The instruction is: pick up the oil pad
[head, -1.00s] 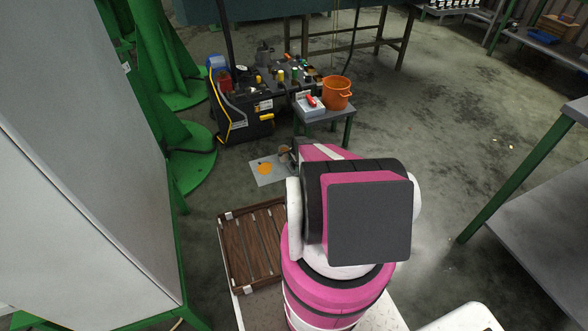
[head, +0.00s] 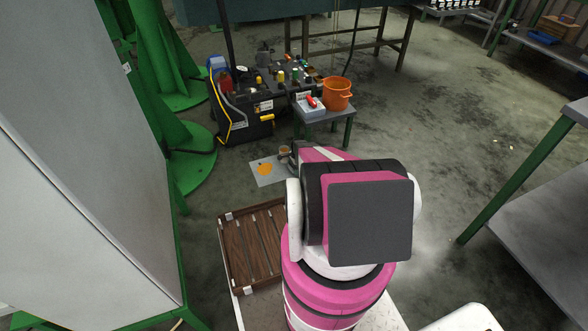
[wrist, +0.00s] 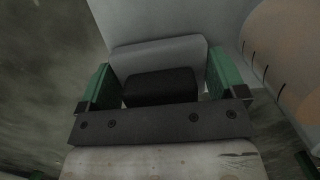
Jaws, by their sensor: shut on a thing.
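The oil pad (head: 280,178) is a pale grey sheet with an orange patch, low over the floor in front of the oil-stained machine area in the head view. My gripper (wrist: 160,82) has green finger pads in the wrist view. It is shut on the oil pad, whose pale grey surface (wrist: 165,18) fills the top of the wrist view. A grey piece and a black block show between the fingers. The exact grip contact is dim and hard to see. In the head view my pink and white arm hides the fingers.
A brown slatted tray (head: 236,250) lies near my base. A small table (head: 324,117) holds an orange bucket (head: 337,93), beside a dark machine (head: 245,125). Green pillars and a grey cabinet (head: 80,160) stand left. A workbench (head: 545,220) stands right, with open floor between.

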